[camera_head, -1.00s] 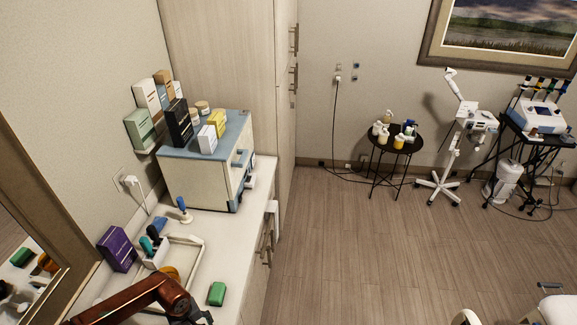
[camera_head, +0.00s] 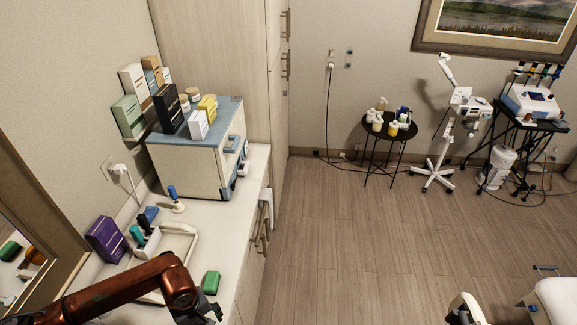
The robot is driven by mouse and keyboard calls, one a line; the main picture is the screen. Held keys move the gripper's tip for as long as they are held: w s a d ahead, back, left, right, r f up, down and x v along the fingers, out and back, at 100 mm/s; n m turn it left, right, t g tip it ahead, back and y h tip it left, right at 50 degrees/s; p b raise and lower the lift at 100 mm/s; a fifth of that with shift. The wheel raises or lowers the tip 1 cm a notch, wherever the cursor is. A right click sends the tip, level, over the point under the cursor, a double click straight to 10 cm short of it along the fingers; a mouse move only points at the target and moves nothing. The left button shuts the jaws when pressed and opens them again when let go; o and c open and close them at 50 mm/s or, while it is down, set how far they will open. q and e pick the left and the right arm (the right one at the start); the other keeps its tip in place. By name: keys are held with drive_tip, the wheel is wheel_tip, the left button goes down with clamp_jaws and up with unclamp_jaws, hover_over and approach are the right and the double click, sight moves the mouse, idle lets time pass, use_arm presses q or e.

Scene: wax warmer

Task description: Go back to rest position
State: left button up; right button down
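My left arm comes in from the lower left, reddish brown. Its dark gripper (camera_head: 198,309) is at the bottom edge, over the front of the white counter (camera_head: 222,222), partly cut off. I cannot tell whether its fingers are open or shut, and I see nothing held. A green block (camera_head: 211,282) lies on the counter just right of the arm. A white tray (camera_head: 190,238) lies behind the arm, which hides part of it. My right gripper is not in view.
A purple box (camera_head: 105,240) and a holder with teal and dark handles (camera_head: 142,238) stand left of the tray. A blue-topped cabinet (camera_head: 190,168) stands behind, bearing boxes. A round black side table (camera_head: 389,133) with bottles stands across the room. The middle floor is clear.

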use_arm(q)
drive_tip(key=s+d+m+t+h+b, duration=0.1)
drive_tip(key=s+d+m+h+b, duration=0.15)
drive_tip(key=d, duration=1.85)
drive_tip(key=w+d+r+n+t+h+b, duration=0.2)
drive_tip(key=w+d+r+n+t+h, duration=0.1)
drive_tip(key=w+d+r+t+h, duration=0.3)
drive_tip(key=shift+w+d+r+b, duration=0.2)
drive_tip(key=shift+d+r+b, duration=0.15)
drive_tip(key=shift+d+r, duration=1)
drive_tip(key=shift+d+f, duration=0.3)
